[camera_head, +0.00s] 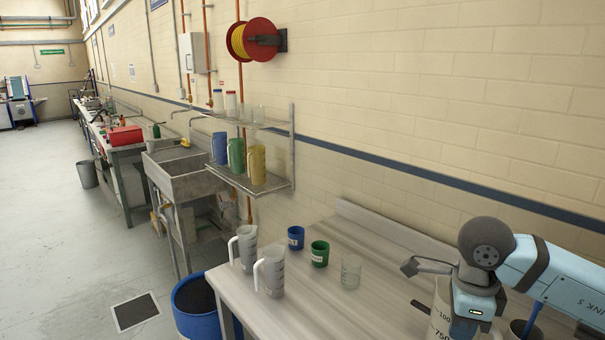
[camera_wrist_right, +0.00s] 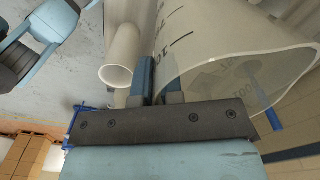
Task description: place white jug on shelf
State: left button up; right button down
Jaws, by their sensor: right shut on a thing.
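A large white jug (camera_head: 438,326) with dark volume marks is at the lower right of the head view, under my right gripper (camera_head: 470,308). In the right wrist view the jug's wall (camera_wrist_right: 205,45) and wide rim fill the upper right. My right gripper (camera_wrist_right: 152,75) is shut on this jug near its rim; the exact hold is partly hidden. The metal wall shelf (camera_head: 270,187) is left of the table, with blue, green and yellow jugs on its lower level. Two other white jugs (camera_head: 246,247) (camera_head: 272,274) stand upright at the table's left. My left gripper is not in view.
The table (camera_head: 335,312) also holds a blue cup (camera_head: 296,238), a green cup (camera_head: 320,254) and a clear beaker (camera_head: 350,272). Bottles and glasses stand on the upper shelf. A blue bin (camera_head: 196,322) and a sink (camera_head: 185,185) are left of the table. The table's front middle is clear.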

notch_tip(320, 180, down, 10)
jog(key=s+a+n+p, duration=0.1)
jog(key=a+n, duration=0.1)
jog(key=n, duration=2)
jog(key=shift+s+f, duration=0.15)
jog(key=shift+s, duration=0.25)
